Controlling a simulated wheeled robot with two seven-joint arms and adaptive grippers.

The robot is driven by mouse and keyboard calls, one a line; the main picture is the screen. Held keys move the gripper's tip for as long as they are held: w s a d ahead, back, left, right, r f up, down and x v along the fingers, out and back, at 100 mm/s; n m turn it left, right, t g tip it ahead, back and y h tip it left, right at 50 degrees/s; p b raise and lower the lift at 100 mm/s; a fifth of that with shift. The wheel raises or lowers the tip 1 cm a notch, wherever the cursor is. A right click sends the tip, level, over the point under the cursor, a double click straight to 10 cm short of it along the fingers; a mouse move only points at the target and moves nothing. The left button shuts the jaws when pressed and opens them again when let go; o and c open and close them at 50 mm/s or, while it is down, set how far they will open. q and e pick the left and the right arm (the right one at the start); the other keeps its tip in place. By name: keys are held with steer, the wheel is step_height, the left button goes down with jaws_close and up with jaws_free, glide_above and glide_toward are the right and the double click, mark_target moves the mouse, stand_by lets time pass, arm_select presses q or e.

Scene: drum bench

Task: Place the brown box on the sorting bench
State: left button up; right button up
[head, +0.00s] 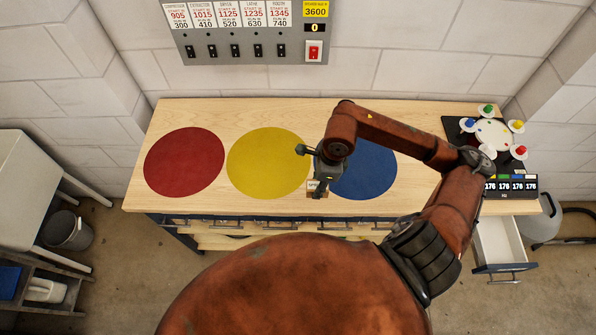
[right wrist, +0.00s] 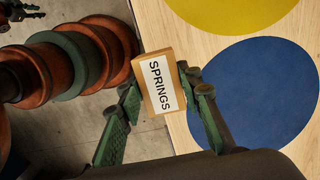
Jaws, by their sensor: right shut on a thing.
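The brown box (right wrist: 153,85) has a white label reading SPRINGS. My right gripper (right wrist: 160,100) is shut on it, with one green finger on each side. In the head view the box (head: 317,187) shows small under my right gripper (head: 318,180), near the front edge of the sorting bench (head: 240,113), between the yellow and blue circles. The gripper and arm hide part of it. I cannot tell whether the box touches the bench top. My left gripper does not show in the head view.
The bench top carries a red circle (head: 184,162), a yellow circle (head: 268,163) and a blue circle (head: 366,170), all bare where visible. A dark board with coloured pegs (head: 490,135) stands at the right end. A drawer (head: 500,245) is open at the front right.

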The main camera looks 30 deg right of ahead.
steer(key=w+f, duration=0.2)
steer(key=w, duration=0.1)
steer(key=w+f, duration=0.2)
steer(key=w, duration=0.1)
steer(key=w+a+f+p, duration=0.1)
steer(key=w+f, duration=0.2)
steer(key=shift+f, duration=0.1)
steer(key=shift+w+f, duration=0.15)
steer(key=shift+f, duration=0.1)
step_height(320, 180, down, 2)
steer(key=shift+f+p, duration=0.15)
steer(key=shift+p, duration=0.4)
steer(key=shift+f, duration=0.5)
steer(key=shift+f, duration=0.1)
steer(key=o, duration=1.2)
